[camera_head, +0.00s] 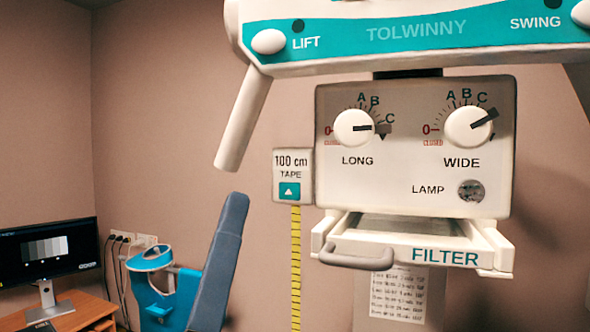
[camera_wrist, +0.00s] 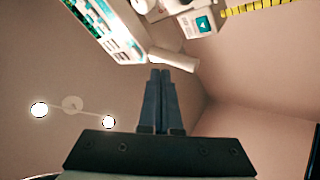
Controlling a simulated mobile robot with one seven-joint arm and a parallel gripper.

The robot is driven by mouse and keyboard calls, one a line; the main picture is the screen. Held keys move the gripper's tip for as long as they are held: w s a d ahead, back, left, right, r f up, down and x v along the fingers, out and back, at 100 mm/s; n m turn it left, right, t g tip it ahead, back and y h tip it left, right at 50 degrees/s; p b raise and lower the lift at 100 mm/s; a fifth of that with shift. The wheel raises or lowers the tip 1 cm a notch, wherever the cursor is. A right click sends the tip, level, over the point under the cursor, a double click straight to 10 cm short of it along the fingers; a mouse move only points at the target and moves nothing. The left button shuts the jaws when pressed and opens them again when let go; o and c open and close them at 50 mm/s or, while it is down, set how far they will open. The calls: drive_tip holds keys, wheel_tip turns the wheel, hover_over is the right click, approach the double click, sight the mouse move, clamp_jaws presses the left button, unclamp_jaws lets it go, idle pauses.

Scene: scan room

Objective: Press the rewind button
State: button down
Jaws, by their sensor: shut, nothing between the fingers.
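The tape box (camera_head: 293,163), labelled "100 cm TAPE", is fixed to the left side of the grey control panel. A teal square button (camera_head: 289,191) with a white triangle is on its lower front; no word "rewind" is readable. The button also shows near the top of the wrist view (camera_wrist: 203,24). My gripper (camera_head: 237,200) is left of the tape box in the head view, apart from it. In the wrist view my gripper (camera_wrist: 160,74) has its two dark fingers together and empty, with the button above and right of the tips.
A yellow tape (camera_head: 295,265) hangs below the box. The control panel (camera_head: 400,180) has two knobs, a lamp and a filter drawer (camera_head: 345,259) jutting out below. A white handle (camera_head: 243,118) slants down above my gripper. A monitor (camera_head: 45,258) stands at the left.

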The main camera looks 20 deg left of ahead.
sight(290, 191)
drive_tip(key=shift+w, duration=0.1)
drive_tip(key=w+p, duration=0.5)
drive_tip(key=w, duration=0.3)
drive_tip(key=shift+w, duration=0.3)
drive_tip(key=shift+d, duration=0.1)
idle(0.9)
drive_tip(key=shift+w, duration=0.1)
idle(0.9)
drive_tip(key=shift+w, duration=0.35)
